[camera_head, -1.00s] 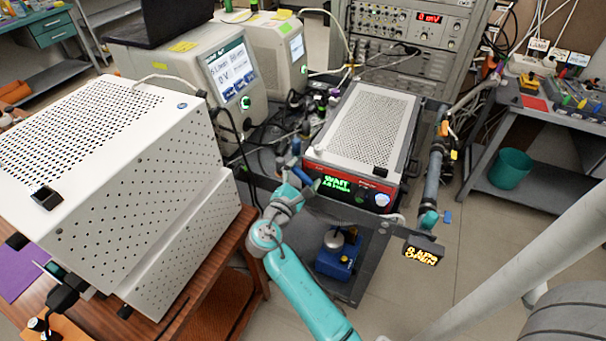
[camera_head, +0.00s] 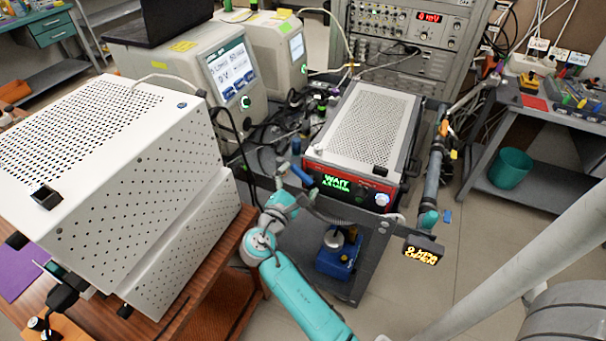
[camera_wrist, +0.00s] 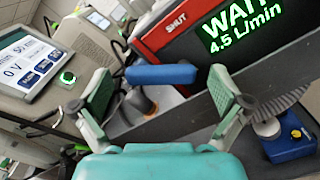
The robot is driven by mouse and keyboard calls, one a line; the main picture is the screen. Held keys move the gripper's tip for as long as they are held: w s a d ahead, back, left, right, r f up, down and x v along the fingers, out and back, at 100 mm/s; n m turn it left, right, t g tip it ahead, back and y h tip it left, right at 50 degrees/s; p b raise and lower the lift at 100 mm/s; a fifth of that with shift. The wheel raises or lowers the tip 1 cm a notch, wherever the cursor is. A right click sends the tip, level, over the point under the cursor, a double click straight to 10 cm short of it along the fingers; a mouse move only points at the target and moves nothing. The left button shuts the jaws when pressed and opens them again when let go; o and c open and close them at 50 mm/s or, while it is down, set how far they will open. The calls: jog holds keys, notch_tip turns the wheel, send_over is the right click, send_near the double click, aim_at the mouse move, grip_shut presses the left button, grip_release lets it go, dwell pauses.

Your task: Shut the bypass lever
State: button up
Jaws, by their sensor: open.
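The blue lever handle (camera_wrist: 160,75) lies crosswise between my fingers in the wrist view, above a grey pipe fitting (camera_wrist: 137,104). I take it to be the bypass lever. In the head view the blue handle (camera_head: 302,176) is at the left front corner of the red-fronted box (camera_head: 312,166). My gripper (camera_wrist: 160,85) is open, with one finger on each side of the handle; contact cannot be told. A "SHUT" label (camera_wrist: 176,23) is on the red panel above the handle. In the head view my fingers are hard to make out.
A green display (camera_head: 336,184) reads "WAIT". A dark bracket crosses behind my gripper. A blue device (camera_head: 338,250) sits on the lower shelf. A white perforated cabinet (camera_head: 150,200) stands close at left.

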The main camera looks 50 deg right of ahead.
jog(key=v, duration=0.9)
jog(key=shift+a, duration=0.25)
jog(key=shift+s, duration=0.1)
jog(key=c, duration=0.7)
jog(key=shift+m, duration=0.6)
jog(key=c, duration=0.3)
jog(key=w+d+m, duration=0.2)
jog(key=d+m, duration=0.1)
jog(key=m, duration=0.2)
jog(key=w+d+m, duration=0.1)
jog(key=d+m, duration=0.2)
jog(key=m, duration=0.3)
jog(key=w+d+m, duration=0.2)
jog(key=d+m, duration=0.1)
jog(key=m, duration=0.2)
jog(key=shift+w+d+r+m, duration=0.15)
jog(key=shift+w+d+m, duration=0.15)
jog(key=shift+m, duration=0.1)
grip_shut()
